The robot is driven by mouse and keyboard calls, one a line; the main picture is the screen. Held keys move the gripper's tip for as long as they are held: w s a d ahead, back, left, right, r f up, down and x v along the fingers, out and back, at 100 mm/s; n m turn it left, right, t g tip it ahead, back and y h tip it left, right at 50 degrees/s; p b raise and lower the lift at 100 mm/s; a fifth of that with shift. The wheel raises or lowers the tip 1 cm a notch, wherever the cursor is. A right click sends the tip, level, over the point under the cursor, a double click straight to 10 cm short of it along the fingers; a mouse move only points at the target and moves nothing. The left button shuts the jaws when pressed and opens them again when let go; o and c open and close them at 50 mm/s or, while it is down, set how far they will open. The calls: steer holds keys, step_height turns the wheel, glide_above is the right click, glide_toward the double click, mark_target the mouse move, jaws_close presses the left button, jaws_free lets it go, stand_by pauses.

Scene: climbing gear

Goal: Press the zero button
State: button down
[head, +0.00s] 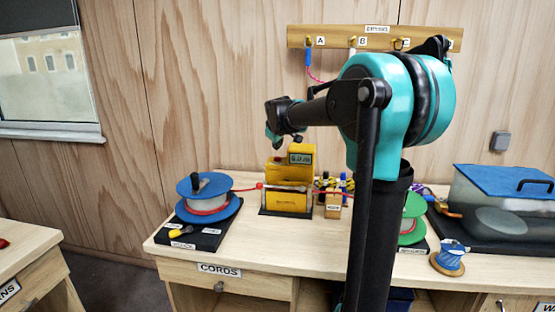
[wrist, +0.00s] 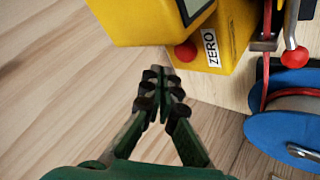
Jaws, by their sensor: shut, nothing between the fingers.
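The yellow measuring device (head: 287,185) stands on the bench and has a small display (head: 300,154) on top. In the wrist view the device (wrist: 150,25) fills the upper middle. Its red round zero button (wrist: 185,53) sits beside a white label reading ZERO (wrist: 211,47). My gripper (head: 272,138) is above and slightly left of the device in the head view. In the wrist view my gripper (wrist: 160,80) is shut and empty, its tips pointing toward the device, just below and left of the button. The tips appear apart from the button.
A blue spool (head: 208,195) with red cord stands left of the device, and the cord runs to it. A small labelled block (head: 333,206) and a green spool (head: 412,222) stand to the right. A lidded clear bin (head: 503,205) is farther right. Hooks hang on the wall rail (head: 340,36).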

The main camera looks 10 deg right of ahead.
mark_target(278, 158)
steer(key=shift+r, duration=1.75)
